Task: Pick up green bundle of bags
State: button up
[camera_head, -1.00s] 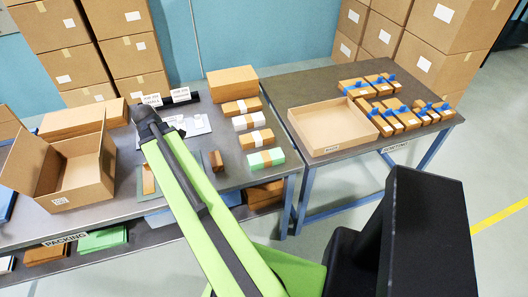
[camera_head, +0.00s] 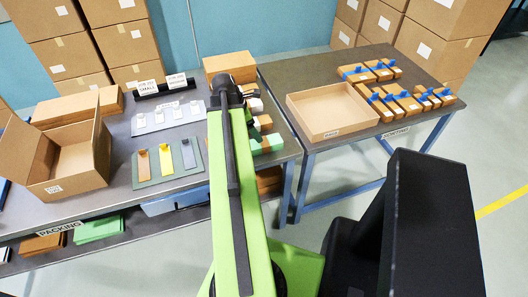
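The green bundle of bags (camera_head: 269,144), wrapped with a tan band, lies on the packing table near its right front edge. It is partly hidden behind my green and black arm. Other bundles behind it, brown (camera_head: 263,122) and white (camera_head: 255,105), are also mostly covered by the arm. My gripper (camera_head: 224,88) is at the far end of the arm, over the back of the table and beyond the green bundle. It appears dark and end-on, so its fingers cannot be made out.
An open carton (camera_head: 60,165) stands at left. A mat (camera_head: 152,181) holds brown, yellow and grey pieces. The sorting table at right bears a shallow tray (camera_head: 330,133) and several blue-tied brown bundles (camera_head: 405,101). Green stock (camera_head: 98,228) lies on the lower shelf.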

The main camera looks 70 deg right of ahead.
aim_at(264, 142)
jog(key=b+x, duration=0.2)
jog(key=x, duration=0.2)
jog(key=shift+f+b, duration=0.3)
jog(key=shift+b, duration=0.05)
jog(key=shift+s+f, duration=0.1)
jog(key=b+x, duration=0.5)
jog(key=shift+s, duration=0.15)
jog(key=c, duration=1.6)
jog(key=shift+p, duration=0.3)
notch_tip(264, 142, up, 10)
jog(key=p, duration=1)
